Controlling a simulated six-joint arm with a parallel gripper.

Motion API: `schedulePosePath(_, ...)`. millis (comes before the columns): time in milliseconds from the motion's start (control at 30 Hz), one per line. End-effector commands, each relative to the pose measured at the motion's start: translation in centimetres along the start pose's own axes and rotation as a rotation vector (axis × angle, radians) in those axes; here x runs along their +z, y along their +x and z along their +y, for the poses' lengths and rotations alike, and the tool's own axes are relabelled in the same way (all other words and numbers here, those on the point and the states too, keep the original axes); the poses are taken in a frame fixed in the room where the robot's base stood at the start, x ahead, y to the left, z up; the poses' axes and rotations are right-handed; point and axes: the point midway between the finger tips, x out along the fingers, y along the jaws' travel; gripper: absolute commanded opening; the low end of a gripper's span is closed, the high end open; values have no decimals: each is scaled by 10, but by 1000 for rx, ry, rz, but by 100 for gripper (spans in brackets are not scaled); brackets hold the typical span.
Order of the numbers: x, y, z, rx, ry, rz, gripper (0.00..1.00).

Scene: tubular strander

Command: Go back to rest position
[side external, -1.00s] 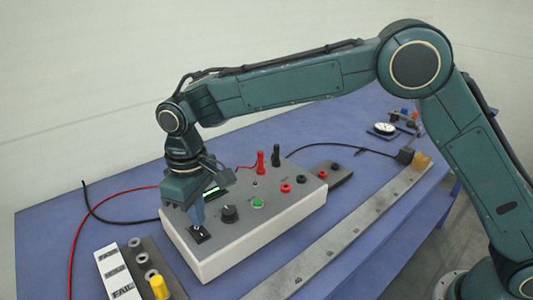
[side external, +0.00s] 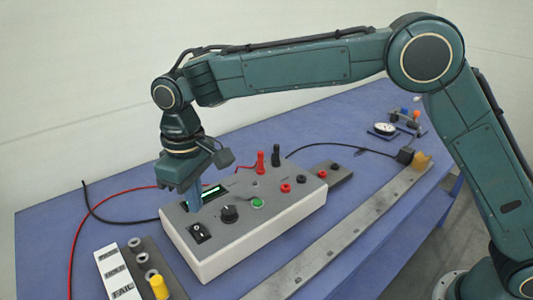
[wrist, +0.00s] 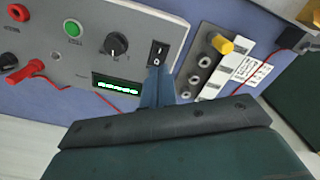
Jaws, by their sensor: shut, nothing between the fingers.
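My gripper (side external: 194,207) is shut and empty, pointing down just above the left end of the grey test box (side external: 270,234). In the side view its blue fingertips are behind and above the black rocker switch (side external: 199,232), apart from it. In the wrist view the closed fingers (wrist: 156,78) appear just below the rocker switch (wrist: 158,52). The box also carries a black knob (side external: 229,214), a green button (side external: 257,203) and a lit green display (side external: 213,192), partly hidden by my gripper in the side view.
Red and black plugs (side external: 261,163) stand up from the box. A panel with label plates (side external: 113,273) and a yellow cap (side external: 159,287) lies at the front left. A metal rail (side external: 350,233) runs along the front. A dial gauge (side external: 385,128) sits at the back right. Space above is open.

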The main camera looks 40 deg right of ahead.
Motion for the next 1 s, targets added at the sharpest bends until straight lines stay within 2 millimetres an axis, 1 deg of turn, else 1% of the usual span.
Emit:
schedulePosePath(200,5,-7,7,0,11,9,0)
schedulePosePath(333,15,-22,18,-1,30,30,0)
schedulePosePath(467,33,-41,36,-1,60,56,0)
schedulePosePath(700,78,-78,70,2,126,119,0)
schedulePosePath(867,112,-97,88,8,170,160,0)
schedulePosePath(1000,144,-110,102,14,208,196,0)
